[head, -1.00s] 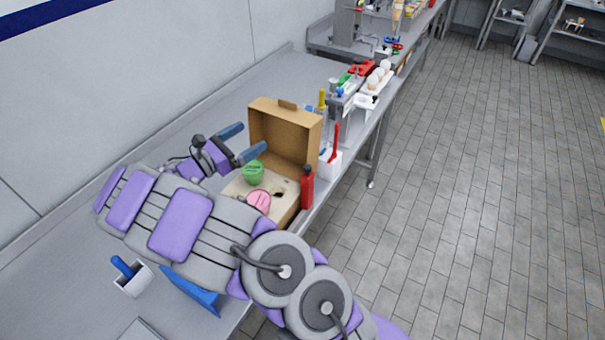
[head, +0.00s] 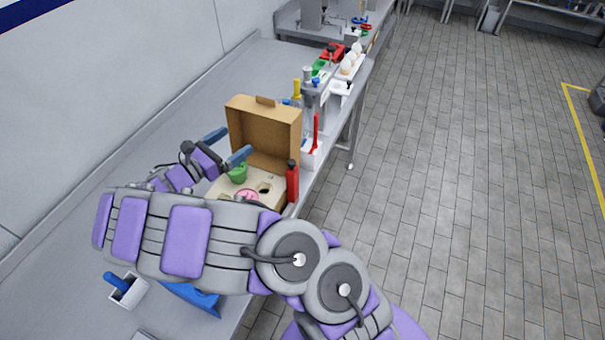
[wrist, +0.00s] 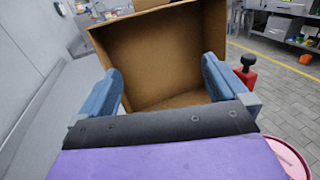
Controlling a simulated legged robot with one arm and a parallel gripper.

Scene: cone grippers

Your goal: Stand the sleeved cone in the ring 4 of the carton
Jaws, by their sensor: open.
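The brown carton (head: 263,135) stands on the bench with its lid open. Its pale insert (head: 222,185) has at least one empty dark hole on the right. A green-topped item (head: 238,173) and a pink-topped item (head: 247,194) sit in the insert; my arm partly covers the pink one. Whether either is the sleeved cone I cannot tell, and no ring number is legible. My gripper (head: 228,146) is open and empty, above the carton's left side. In the wrist view its two blue fingers (wrist: 160,85) stand apart before the lid's inside (wrist: 160,55), with a pink rim (wrist: 290,158) at lower right.
A red bottle (head: 292,181) stands at the carton's right, near the bench edge. Behind are a white holder with a red-handled tool (head: 316,130) and a yellow-topped item (head: 297,88). The bench behind left is clear.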

